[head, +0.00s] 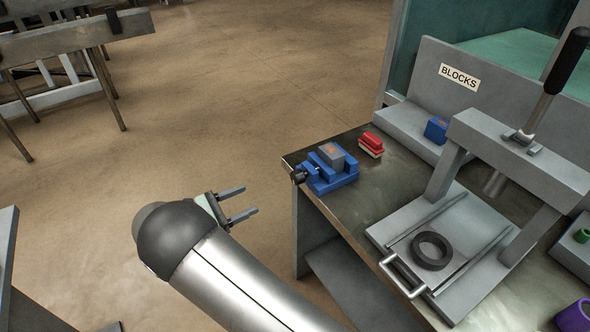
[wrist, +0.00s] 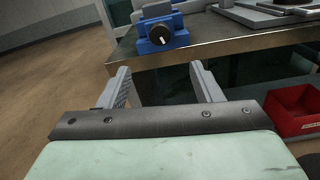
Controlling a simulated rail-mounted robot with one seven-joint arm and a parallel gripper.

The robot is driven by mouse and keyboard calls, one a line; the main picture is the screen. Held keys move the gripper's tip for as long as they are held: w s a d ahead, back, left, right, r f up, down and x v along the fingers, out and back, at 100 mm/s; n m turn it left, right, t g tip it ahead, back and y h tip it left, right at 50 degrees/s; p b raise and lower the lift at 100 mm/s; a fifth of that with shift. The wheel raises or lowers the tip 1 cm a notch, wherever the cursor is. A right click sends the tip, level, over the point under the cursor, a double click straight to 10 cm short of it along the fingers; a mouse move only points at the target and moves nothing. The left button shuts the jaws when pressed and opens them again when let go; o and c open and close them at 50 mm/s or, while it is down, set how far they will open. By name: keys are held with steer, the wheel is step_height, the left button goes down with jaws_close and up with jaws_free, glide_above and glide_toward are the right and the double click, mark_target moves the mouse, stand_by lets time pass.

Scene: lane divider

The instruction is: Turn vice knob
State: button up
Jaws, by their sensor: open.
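The blue vice (head: 331,172) sits on the near left corner of the metal table, with a grey block (head: 331,156) between its jaws. Its black round knob (head: 299,176) sticks out past the table's left edge. In the wrist view the knob (wrist: 160,34) faces me with a white mark on it, and the blue vice body (wrist: 176,37) is behind it. My gripper (head: 255,200) is open and empty, left of the table and short of the knob. In the wrist view its two fingers (wrist: 160,82) are spread wide, below the knob and not touching it.
Red blocks (head: 372,145) lie right of the vice. A grey press (head: 510,150) with a black-handled lever and a dark ring (head: 431,251) stands farther right. A red bin (wrist: 295,110) is under the table (wrist: 240,46). The floor left of the table is free.

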mark_target(293, 179)
steer(key=p+x, duration=0.3)
steer(key=x, duration=1.3)
steer(key=shift+w+d, duration=0.1)
steer(key=shift+d, duration=0.1)
steer(key=c, duration=1)
steer(key=shift+f+m+b, duration=0.3)
steer(key=shift+m+b, duration=0.2)
steer(key=shift+b, duration=0.35)
steer(key=shift+r+m+b, duration=0.15)
steer(key=shift+m+b, duration=0.45)
steer(key=shift+b, duration=0.1)
steer(key=shift+r, duration=0.15)
